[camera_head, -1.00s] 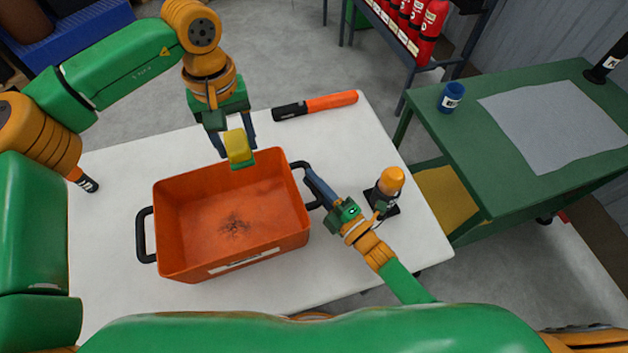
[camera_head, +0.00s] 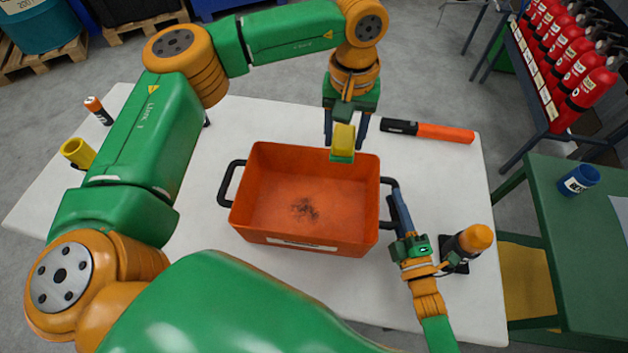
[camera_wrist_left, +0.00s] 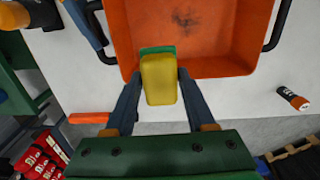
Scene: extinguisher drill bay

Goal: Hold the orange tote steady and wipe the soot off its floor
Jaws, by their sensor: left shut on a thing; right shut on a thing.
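The orange tote (camera_head: 255,190) stands on the white table, with a dark soot patch (camera_head: 305,208) near the middle of its floor. My left gripper (camera_head: 343,138) is shut on a yellow and green sponge (camera_head: 343,143) at the tote's far rim, right of the rim's middle. The sponge also shows in the left wrist view (camera_wrist_left: 161,80), overlapping the rim; I cannot tell whether it touches. The soot (camera_wrist_left: 188,18) lies beyond it there. My right gripper (camera_head: 393,207) is shut on the tote's right black handle (camera_head: 386,181). The left handle (camera_head: 228,182) is free.
On the white table (camera_head: 290,290), an orange-and-black cylinder (camera_head: 440,133) lies behind the tote. An orange-topped object (camera_head: 476,237) stands right of my right gripper. A yellow cup (camera_head: 77,152) is far left. A green bench (camera_head: 560,240) with a blue cup (camera_head: 580,179) stands right.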

